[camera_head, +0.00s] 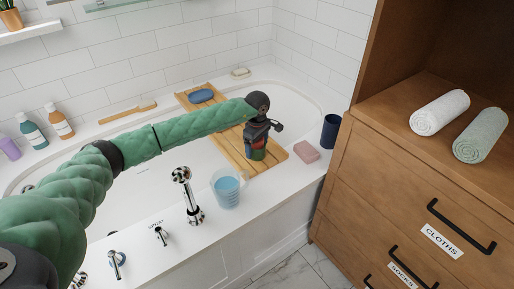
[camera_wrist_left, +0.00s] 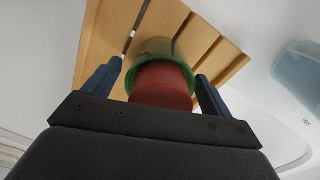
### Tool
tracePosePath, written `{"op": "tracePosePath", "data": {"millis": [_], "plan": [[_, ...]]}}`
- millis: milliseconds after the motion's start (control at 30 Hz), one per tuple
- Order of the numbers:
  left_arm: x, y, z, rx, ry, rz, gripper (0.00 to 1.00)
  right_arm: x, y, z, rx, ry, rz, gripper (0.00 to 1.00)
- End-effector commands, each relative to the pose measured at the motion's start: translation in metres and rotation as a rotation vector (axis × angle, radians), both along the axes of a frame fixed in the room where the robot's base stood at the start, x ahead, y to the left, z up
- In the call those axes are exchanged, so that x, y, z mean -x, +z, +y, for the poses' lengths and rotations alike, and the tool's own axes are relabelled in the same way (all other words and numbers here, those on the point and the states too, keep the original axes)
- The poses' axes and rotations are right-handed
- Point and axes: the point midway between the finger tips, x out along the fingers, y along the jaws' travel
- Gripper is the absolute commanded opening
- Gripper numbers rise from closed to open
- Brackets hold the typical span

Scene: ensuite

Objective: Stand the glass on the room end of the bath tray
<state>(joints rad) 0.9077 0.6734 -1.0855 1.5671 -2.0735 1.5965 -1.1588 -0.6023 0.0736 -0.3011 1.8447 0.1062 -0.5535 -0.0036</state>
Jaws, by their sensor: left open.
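A green, see-through glass (camera_head: 257,154) with a red part stands at the near, room end of the slatted wooden bath tray (camera_head: 227,139). In the left wrist view the green glass (camera_wrist_left: 161,48) shows as a rim around a red cylinder; I cannot tell whether the red is inside it. The glass looks upright on the slats of the tray (camera_wrist_left: 222,52). My left gripper (camera_head: 258,140) is over the near end of the tray. In the left wrist view the fingers of my left gripper (camera_wrist_left: 160,88) are open, one on each side of the glass. My right gripper is not in view.
A clear cup of blue liquid (camera_head: 226,189) and chrome taps (camera_head: 188,195) stand on the near bath rim. A pink block (camera_head: 306,151) and dark blue cup (camera_head: 331,131) are right of the tray. A blue oval (camera_head: 201,96) lies on its far end. A wooden cabinet (camera_head: 420,185) stands right.

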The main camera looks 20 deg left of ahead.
Motion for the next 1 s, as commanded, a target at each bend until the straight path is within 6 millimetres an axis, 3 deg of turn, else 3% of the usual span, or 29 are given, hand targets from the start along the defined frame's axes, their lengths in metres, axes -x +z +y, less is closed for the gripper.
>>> {"op": "tracePosePath", "data": {"millis": [500, 700, 1000], "plan": [[-0.001, 0.092, 0.000, 0.000, -0.001, -0.002, 0.85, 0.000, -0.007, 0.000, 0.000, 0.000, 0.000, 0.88], [0.000, 0.107, 0.000, 0.000, -0.001, 0.001, 0.85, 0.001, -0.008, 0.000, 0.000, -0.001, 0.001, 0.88], [0.000, 0.110, 0.000, 0.000, 0.000, 0.001, 0.85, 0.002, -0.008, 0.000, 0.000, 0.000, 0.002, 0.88]]}}
